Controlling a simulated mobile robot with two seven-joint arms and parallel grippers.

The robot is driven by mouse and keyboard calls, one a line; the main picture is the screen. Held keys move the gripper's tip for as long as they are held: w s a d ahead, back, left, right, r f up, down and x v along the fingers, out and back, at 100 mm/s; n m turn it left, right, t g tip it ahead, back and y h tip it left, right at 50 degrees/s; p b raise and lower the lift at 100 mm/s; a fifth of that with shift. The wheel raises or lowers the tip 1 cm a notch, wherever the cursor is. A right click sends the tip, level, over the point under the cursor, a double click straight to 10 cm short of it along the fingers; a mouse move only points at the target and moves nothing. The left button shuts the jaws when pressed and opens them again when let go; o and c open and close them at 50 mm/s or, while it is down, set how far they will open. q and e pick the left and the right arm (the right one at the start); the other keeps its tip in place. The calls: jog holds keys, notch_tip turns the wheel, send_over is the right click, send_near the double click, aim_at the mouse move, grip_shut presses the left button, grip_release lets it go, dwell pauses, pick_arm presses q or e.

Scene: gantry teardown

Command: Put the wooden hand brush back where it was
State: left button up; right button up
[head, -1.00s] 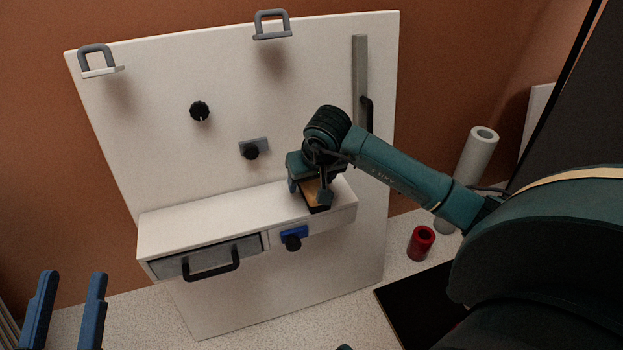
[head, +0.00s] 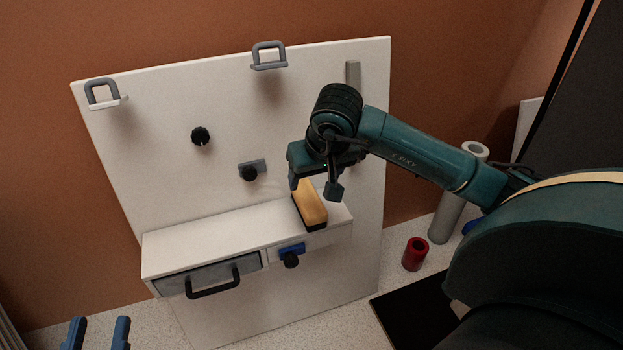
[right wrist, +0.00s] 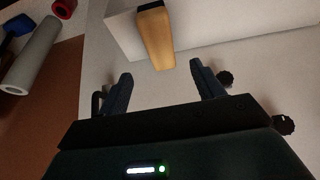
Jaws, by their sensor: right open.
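The wooden hand brush (head: 311,204) has a tan wooden top and a dark underside. It lies on the right end of the white shelf (head: 215,234), its near end by the shelf's front edge. My right gripper (head: 314,188) is open just above and behind the brush, apart from it. In the right wrist view the brush (right wrist: 154,36) lies beyond the open fingertips (right wrist: 161,70), with nothing between the fingers. My left gripper (head: 98,331) is open and empty at the bottom left, partly cut off by the picture edge.
The white board (head: 180,110) carries two grey brackets, black knobs and a grey bar. A drawer with a black handle (head: 213,284) and a blue-plated knob (head: 291,257) sit under the shelf top. A red cylinder (head: 415,254) and a pale roll (head: 446,215) stand at right.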

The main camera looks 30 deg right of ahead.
jog(key=s+a+f+m+g+y, duration=0.1)
jog(key=s+a+m+g+y, duration=0.1)
jog(key=s+a+y, duration=0.35)
jog(key=s+a+f+m+g+y, duration=0.1)
jog(key=s+a+m+y, duration=0.15)
jog(key=a, duration=0.65)
jog(key=s+a+f+m+g+y, duration=0.1)
jog(key=s+a+m+g+y, duration=0.1)
jog(key=s+a+y, duration=0.4)
jog(key=s+a+r+m+t+y, duration=0.2)
jog(key=a+r+m+y, duration=0.15)
jog(key=r+m, duration=0.4)
jog(key=s+a+r+m+t+y, duration=0.1)
jog(key=s+a+r+m+y, duration=0.25)
jog(key=m, duration=0.65)
jog(key=w+d+f+n+t+h, duration=0.2)
jog(key=n+t+h, duration=0.3)
jog(key=n, duration=1.1)
jog(key=w+d+f+n+t+h, duration=0.2)
jog(key=w+d+n+t+h, duration=0.2)
jog(key=n+t, duration=0.6)
jog(key=d+n+h, duration=0.1)
jog(key=n, duration=0.6)
jog(key=shift+w+d+f+t+h, duration=0.2)
jog(key=shift+w+f+t+h, duration=0.1)
jog(key=shift+f+h, duration=0.1)
